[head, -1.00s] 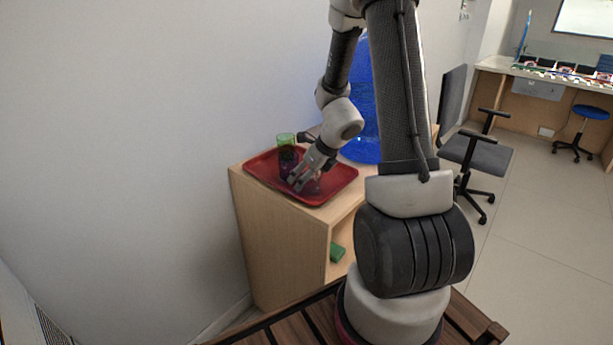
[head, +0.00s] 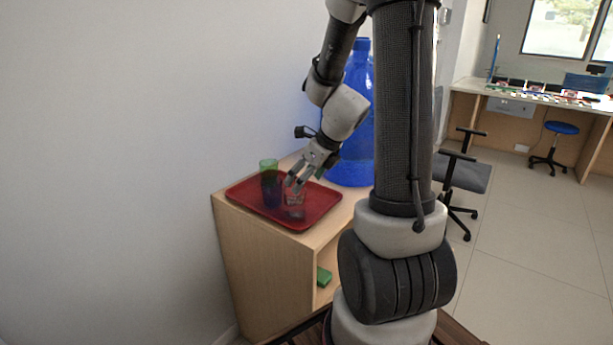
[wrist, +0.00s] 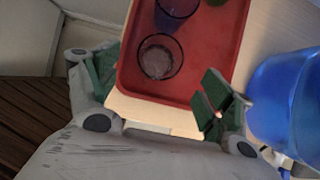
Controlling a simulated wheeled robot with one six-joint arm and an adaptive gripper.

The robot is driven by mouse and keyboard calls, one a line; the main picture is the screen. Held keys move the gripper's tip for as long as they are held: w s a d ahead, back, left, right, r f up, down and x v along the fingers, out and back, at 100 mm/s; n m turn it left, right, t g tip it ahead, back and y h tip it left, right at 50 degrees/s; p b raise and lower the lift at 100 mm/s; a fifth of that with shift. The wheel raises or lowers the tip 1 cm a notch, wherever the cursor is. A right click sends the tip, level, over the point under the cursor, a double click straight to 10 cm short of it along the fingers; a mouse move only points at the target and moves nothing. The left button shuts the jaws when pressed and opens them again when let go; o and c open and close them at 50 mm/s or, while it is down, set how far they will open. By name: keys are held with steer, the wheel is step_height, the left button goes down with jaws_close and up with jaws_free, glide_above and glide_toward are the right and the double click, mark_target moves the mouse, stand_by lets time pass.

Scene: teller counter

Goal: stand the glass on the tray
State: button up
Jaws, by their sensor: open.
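A clear glass (head: 296,206) stands upright on the red tray (head: 243,196), near its front right part. In the wrist view the same glass (wrist: 158,60) shows from above, its round rim inside the edge of the tray (wrist: 133,88). My gripper (head: 293,184) is open and empty, just above and behind the glass in the head view. In the wrist view the fingers of my gripper (wrist: 160,85) are spread wide, with the glass ahead between them and apart from both. The fingertips partly overlap the glass rim in the head view.
A dark blue-purple glass (head: 271,190) and a green glass (head: 268,164) also stand on the tray, left of the clear one. A large blue bottle (head: 350,165) stands right behind the tray on the wooden cabinet (head: 243,265). A green item (head: 323,276) lies on its shelf.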

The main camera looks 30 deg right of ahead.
steer(key=s+a+r+n+g, duration=0.1)
steer(key=s+a+r+n, duration=0.3)
steer(key=n, duration=0.5)
steer(key=s+a+r+n, duration=0.3)
steer(key=s+r+n, duration=0.35)
steer(key=n, duration=0.25)
steer(key=s+d+r+n+h, duration=0.2)
steer(key=s+r+n, duration=0.2)
steer(key=s+n, duration=0.6)
steer(key=n, duration=0.4)
steer(key=shift+r, duration=0.15)
